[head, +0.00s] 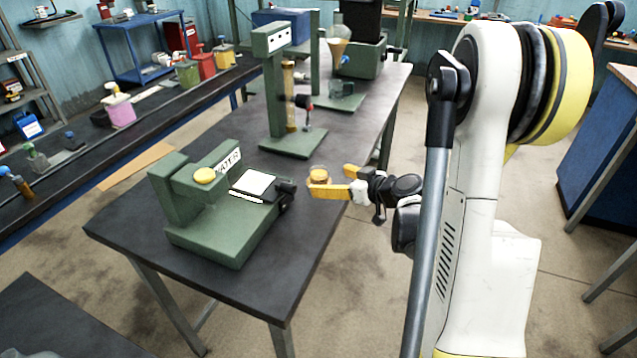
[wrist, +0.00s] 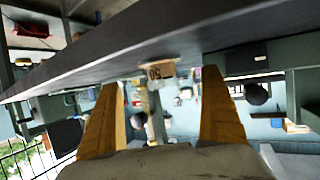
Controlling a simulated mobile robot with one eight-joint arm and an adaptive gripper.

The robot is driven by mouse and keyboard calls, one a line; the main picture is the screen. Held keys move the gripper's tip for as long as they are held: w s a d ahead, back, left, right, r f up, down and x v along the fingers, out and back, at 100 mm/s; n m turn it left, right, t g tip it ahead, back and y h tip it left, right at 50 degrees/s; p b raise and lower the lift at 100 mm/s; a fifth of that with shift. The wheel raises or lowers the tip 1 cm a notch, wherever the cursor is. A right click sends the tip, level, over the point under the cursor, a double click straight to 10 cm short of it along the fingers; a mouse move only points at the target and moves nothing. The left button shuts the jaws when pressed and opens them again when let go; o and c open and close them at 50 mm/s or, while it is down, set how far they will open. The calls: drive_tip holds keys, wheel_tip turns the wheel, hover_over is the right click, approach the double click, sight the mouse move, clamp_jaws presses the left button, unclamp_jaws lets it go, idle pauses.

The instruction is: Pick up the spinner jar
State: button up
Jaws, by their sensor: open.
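A small clear jar with amber contents, which looks like the spinner jar (head: 319,175), stands near the right edge of the dark workbench (head: 130,215). In the wrist view my gripper (wrist: 160,80) has a wide gap and is empty. I cannot tell whether either finger touches the jar.
A green device labelled WATER (head: 215,225) stands left of the jar, its dark knob close to it. A tall green stand (head: 275,100) and more green apparatus (head: 365,60) stand farther back. The bench front right of the WATER device is bare.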

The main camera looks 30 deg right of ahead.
sight(325, 179)
drive_tip(key=b+x, duration=0.1)
drive_tip(key=x, duration=0.1)
drive_tip(key=b+x, duration=0.1)
drive_tip(key=x, duration=0.1)
drive_tip(key=shift+s+a+f, duration=0.1)
drive_tip(key=shift+f, duration=0.25)
drive_tip(key=shift+w, duration=0.45)
drive_tip(key=shift+s, duration=0.1)
drive_tip(key=c, duration=1.4)
drive_tip(key=shift+r, duration=0.2)
